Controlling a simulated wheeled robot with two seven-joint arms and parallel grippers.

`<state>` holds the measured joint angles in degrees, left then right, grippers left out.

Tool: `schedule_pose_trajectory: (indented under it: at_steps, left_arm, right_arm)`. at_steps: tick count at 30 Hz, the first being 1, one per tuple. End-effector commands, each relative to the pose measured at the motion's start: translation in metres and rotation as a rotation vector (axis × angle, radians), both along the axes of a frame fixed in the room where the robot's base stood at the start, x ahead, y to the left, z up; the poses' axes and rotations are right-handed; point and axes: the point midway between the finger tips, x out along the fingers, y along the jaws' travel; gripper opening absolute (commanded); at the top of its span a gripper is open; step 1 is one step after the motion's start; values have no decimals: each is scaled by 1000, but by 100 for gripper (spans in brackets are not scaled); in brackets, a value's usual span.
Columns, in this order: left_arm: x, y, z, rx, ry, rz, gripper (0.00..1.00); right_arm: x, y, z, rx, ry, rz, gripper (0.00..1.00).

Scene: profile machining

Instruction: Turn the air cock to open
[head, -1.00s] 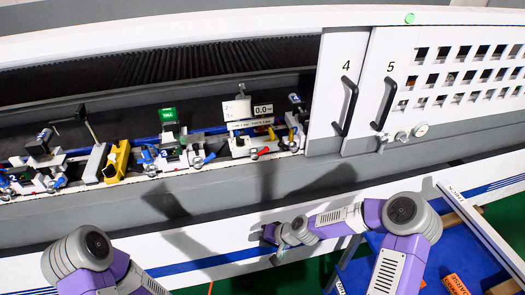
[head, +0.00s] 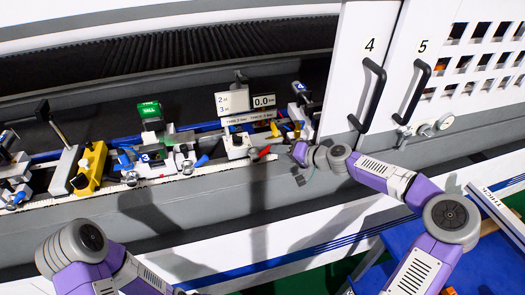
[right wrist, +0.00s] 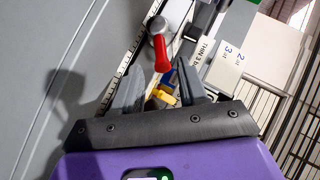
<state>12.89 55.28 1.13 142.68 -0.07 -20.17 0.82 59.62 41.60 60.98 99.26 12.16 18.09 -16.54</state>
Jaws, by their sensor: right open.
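A small cock with a red handle (head: 260,153) sits on the front of the machine bed, below the white "2 / 3" sign. In the right wrist view the red handle (right wrist: 161,54) hangs from a metal pivot, its lower end between the tips of my right gripper (right wrist: 158,84) in the picture. The jaws are open with nothing gripped; I cannot tell how deep the handle sits between them. In the head view my right gripper (head: 289,157) is just right of the red handle. My left arm shows at bottom left; its gripper is out of view.
Clamp units with blue levers (head: 202,161) and a yellow block (head: 90,166) line the bed to the left. A display reading 0.0 (head: 263,101) stands above. Doors 4 (head: 360,65) and 5 (head: 418,85) with black handles are to the right, with a gauge (head: 445,122) below.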

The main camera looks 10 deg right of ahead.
Motion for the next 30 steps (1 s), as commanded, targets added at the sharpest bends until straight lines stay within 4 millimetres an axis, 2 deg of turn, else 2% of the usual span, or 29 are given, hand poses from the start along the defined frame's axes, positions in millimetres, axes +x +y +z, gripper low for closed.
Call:
schedule_pose_trajectory:
  at_steps: [15, 26, 30]
  left_arm:
    - [0, 0, -3, 0, 0, 0, 43]
    - [0, 0, -3, 0, 0, 0, 43]
    - [0, 0, -3, 0, 0, 0, 43]
  right_arm:
    - [45, 41, -26, 1, 1, 2, 43]
    - [50, 44, -29, -1, 1, 0, 43]
    - [50, 44, -29, -1, 1, 0, 24]
